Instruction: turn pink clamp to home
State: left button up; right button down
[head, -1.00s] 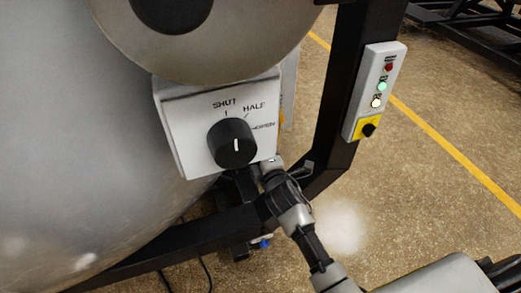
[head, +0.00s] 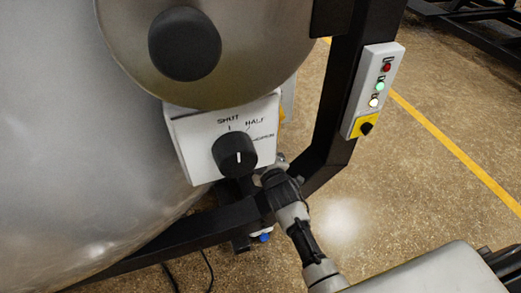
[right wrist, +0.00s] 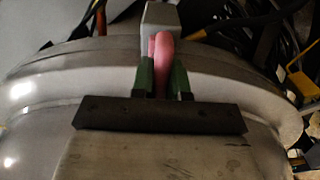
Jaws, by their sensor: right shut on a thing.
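The pink clamp (right wrist: 163,52) shows in the right wrist view as a rounded pink handle in front of a grey block. My right gripper (right wrist: 163,78) has its green fingers on both sides of the clamp and is shut on it. My left gripper is in neither view.
A dark frame post carries a panel (head: 372,90) of lamps. The large grey vessel (head: 70,130) fills the left. Open floor lies at right.

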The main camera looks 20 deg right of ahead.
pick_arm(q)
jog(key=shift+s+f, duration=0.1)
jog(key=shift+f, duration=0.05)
pick_arm(e)
jog(key=shift+f, duration=0.1)
jog(key=c, duration=1.1)
grip_release()
jog(key=shift+s, duration=0.2)
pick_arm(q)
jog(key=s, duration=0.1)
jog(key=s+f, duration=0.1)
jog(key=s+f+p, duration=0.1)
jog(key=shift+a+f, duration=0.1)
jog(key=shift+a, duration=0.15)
pick_arm(e)
jog(key=s, duration=1)
jog(key=shift+s+d, duration=0.2)
jog(key=shift+s, duration=0.05)
